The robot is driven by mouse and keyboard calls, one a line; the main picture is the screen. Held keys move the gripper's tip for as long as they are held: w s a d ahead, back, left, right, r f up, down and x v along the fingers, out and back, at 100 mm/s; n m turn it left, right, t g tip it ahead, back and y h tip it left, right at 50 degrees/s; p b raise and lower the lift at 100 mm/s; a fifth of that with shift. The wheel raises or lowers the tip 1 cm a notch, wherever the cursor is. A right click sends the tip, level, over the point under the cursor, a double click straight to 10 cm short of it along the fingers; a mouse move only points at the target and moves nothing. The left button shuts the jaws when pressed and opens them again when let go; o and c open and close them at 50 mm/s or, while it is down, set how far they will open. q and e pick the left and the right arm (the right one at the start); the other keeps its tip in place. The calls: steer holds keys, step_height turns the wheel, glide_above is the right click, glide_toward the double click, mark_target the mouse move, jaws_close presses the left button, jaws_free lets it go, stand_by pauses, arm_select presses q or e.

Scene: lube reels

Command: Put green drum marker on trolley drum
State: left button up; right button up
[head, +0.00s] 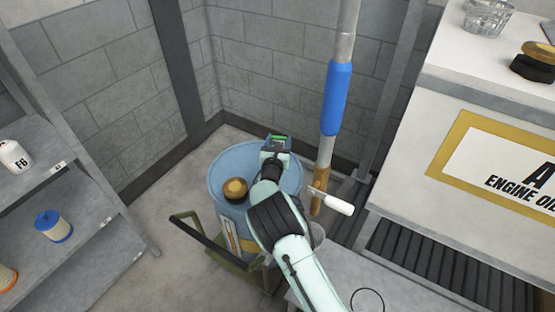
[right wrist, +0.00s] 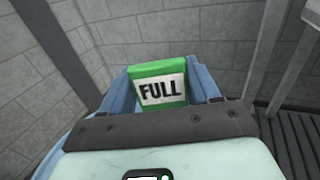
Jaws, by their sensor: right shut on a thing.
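The blue drum (head: 232,166) stands upright on a green trolley (head: 228,262) in the head view. My right gripper (head: 277,140) is over the far side of the drum's top. It is shut on the green drum marker (head: 278,139), of which only a small green part shows there. In the right wrist view the marker (right wrist: 160,87) is a green block with a white label reading FULL, between the blue fingers (right wrist: 165,85). Whether the marker touches the drum top cannot be told. My left gripper is not in view.
A brass and black cap (head: 235,190) sits on the drum's near left top. A blue-sleeved pipe (head: 336,98) with a white-handled valve (head: 332,201) stands right of the drum. Shelves (head: 60,190) are at left, a white cabinet (head: 480,110) at right.

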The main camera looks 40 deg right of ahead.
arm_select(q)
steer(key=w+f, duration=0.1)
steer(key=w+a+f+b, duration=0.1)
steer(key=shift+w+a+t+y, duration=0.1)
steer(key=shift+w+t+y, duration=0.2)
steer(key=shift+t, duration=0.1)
arm_select(e)
step_height(320, 180, down, 7)
steer(key=shift+f, duration=0.15)
steer(key=shift+f, duration=0.1)
steer(key=o, duration=1.1)
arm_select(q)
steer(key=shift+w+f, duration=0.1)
arm_select(e)
steer(key=shift+o, duration=0.2)
